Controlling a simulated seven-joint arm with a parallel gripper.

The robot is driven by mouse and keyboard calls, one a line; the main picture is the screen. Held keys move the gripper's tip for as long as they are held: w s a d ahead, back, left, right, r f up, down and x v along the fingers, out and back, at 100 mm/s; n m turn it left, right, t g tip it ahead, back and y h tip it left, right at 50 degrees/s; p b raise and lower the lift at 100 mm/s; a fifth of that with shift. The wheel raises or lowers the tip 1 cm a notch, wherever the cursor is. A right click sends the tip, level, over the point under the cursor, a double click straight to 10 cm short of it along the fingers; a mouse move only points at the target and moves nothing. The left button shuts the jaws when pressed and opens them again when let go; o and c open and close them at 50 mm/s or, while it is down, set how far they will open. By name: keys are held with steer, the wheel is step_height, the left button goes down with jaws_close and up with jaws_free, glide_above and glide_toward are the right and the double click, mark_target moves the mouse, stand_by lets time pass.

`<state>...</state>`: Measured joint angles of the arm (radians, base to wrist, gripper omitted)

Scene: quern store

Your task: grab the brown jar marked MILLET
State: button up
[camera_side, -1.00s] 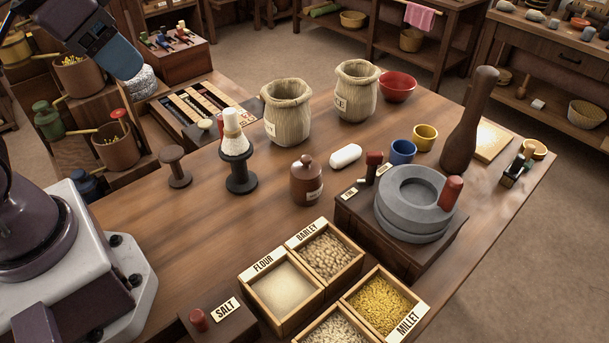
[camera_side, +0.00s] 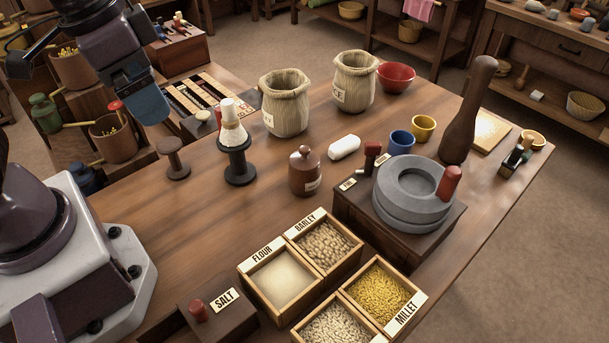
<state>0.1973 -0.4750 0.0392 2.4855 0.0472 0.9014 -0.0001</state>
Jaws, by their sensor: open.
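The small brown lidded jar (camera_side: 304,174) stands upright near the middle of the table. A pale label on its front is too small to read. My gripper (camera_side: 150,106) is at the upper left, above the table and well apart from the jar. Its blue end points down, the jaws are open, and I see nothing between them. A tag reading MILLET also shows on a wooden bin of yellow grain (camera_side: 378,289) at the front right.
A white capsule-shaped item (camera_side: 344,148) lies right of the jar. A brush on a black stand (camera_side: 237,163) and a brown spool (camera_side: 173,160) stand to its left. A stone quern (camera_side: 407,215) is at right. Two sacks (camera_side: 286,105) stand behind. Bare table lies left of the jar.

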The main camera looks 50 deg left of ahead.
step_height(320, 180, down, 9)
steer(key=w+a+m+g+y, duration=0.1)
steer(key=a+m+g+y, duration=0.1)
steer(key=m+g+y, duration=0.3)
steer(key=m+t, duration=2)
steer(key=m, duration=0.6)
glide_above(296, 173)
steer(key=s, duration=0.2)
step_height(296, 173, down, 10)
steer(key=f, duration=0.6)
steer(key=shift+d+f, duration=0.15)
steer(key=shift+d, duration=0.1)
steer(key=shift+f, duration=0.15)
steer(key=x, duration=0.5)
steer(key=c, duration=1.2)
